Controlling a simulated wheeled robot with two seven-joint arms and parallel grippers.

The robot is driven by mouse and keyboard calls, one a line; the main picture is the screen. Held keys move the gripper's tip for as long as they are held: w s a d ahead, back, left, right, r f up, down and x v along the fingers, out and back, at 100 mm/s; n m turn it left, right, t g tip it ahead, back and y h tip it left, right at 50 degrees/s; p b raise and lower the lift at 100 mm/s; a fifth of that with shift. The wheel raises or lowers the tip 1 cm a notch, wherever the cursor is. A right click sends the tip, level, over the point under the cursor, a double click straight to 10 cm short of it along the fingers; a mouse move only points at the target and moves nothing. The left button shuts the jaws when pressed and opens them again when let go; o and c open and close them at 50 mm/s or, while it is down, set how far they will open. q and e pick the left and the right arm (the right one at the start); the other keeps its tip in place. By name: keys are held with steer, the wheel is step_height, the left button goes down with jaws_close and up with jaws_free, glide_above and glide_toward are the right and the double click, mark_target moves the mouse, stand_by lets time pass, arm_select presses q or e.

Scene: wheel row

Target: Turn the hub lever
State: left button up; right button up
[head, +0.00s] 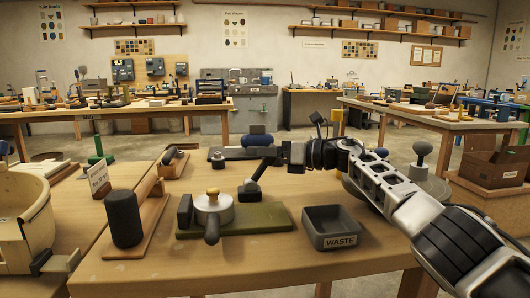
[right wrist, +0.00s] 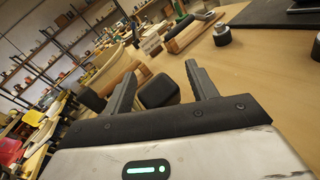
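The hub lever is a dark handle (head: 212,230) that points toward me from a silver round hub (head: 213,208) with a yellow cap. The hub stands on a green base (head: 262,218) in the head view. My right gripper (head: 259,170) reaches in from the right, above and behind the hub, apart from the lever. In the right wrist view my right gripper (right wrist: 162,88) has its two fingers spread, with nothing held. A dark rounded block shows beyond the fingers. The lever cannot be made out in that view. My left gripper is not in view.
A dark cylinder (head: 124,218) stands on a wooden board left of the hub. A grey waste tray (head: 340,240) sits right of it. A cream basin (head: 28,213) stands at far left. The front of the table is clear.

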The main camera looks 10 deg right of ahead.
steer(key=shift+r, duration=0.5)
step_height(320, 180, up, 3)
steer(key=shift+f+p, duration=0.2)
steer(key=shift+p, duration=0.45)
steer(key=shift+s+r, duration=0.5)
steer(key=shift+s, duration=0.1)
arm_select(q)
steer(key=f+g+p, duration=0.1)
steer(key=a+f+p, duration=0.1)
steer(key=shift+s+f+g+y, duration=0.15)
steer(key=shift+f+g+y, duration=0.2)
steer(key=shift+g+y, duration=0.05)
arm_select(e)
steer(key=s+a+r, duration=0.1)
steer(key=s+r, duration=0.7)
steer(key=s, duration=0.4)
steer(key=shift+s+a+r, duration=0.15)
steer(key=shift+s+r, duration=0.05)
steer(key=shift+s, duration=0.2)
steer(key=shift+c, duration=0.3)
